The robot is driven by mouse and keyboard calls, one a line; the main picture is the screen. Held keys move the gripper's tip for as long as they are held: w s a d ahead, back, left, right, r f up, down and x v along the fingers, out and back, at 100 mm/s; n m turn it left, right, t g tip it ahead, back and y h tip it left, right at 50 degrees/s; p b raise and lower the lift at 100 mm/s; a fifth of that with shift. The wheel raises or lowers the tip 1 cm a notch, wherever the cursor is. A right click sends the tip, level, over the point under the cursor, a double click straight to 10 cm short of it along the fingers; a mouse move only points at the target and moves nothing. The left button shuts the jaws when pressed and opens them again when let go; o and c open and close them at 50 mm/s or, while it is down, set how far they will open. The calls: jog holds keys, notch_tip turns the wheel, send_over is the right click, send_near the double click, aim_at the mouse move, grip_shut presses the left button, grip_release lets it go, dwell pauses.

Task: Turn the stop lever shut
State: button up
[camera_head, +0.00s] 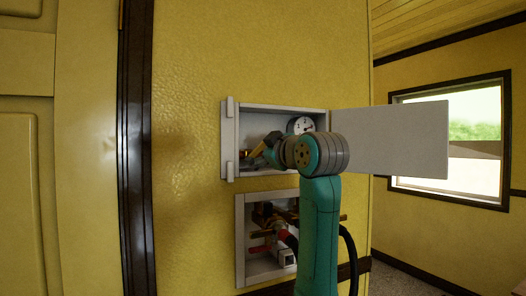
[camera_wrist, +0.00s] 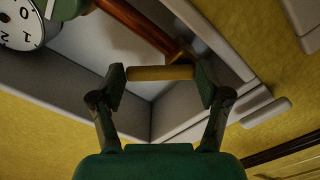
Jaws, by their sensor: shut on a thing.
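The stop lever (camera_wrist: 160,73) shows in the wrist view as a short yellow bar lying crosswise between my fingertips. My gripper (camera_wrist: 160,82) is shut on it, with one dark pad against each end. In the head view the yellow lever (camera_head: 257,152) shows inside the upper wall box (camera_head: 229,140), and my gripper (camera_head: 267,148) reaches into that box from the right. A copper-coloured pipe (camera_wrist: 140,28) runs behind the lever. The lever's pivot and its exact angle are partly hidden by my arm.
A round white dial (camera_head: 300,125) sits in the upper box, close to my wrist; it also shows in the wrist view (camera_wrist: 22,28). The grey box door (camera_head: 395,140) stands open to the right. A lower box (camera_head: 241,250) holds pipes and a red handle (camera_head: 260,249).

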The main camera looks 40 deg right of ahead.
jog(key=m, duration=0.2)
jog(key=f+m, duration=0.1)
jog(key=m, duration=0.1)
jog(key=shift+d, duration=0.15)
jog(key=shift+f+m, duration=0.2)
jog(key=shift+m, duration=0.8)
jog(key=shift+f+m, duration=0.2)
jog(key=shift+m, duration=0.8)
jog(key=o, duration=1.1)
jog(key=shift+o, duration=0.2)
jog(key=v, duration=1.2)
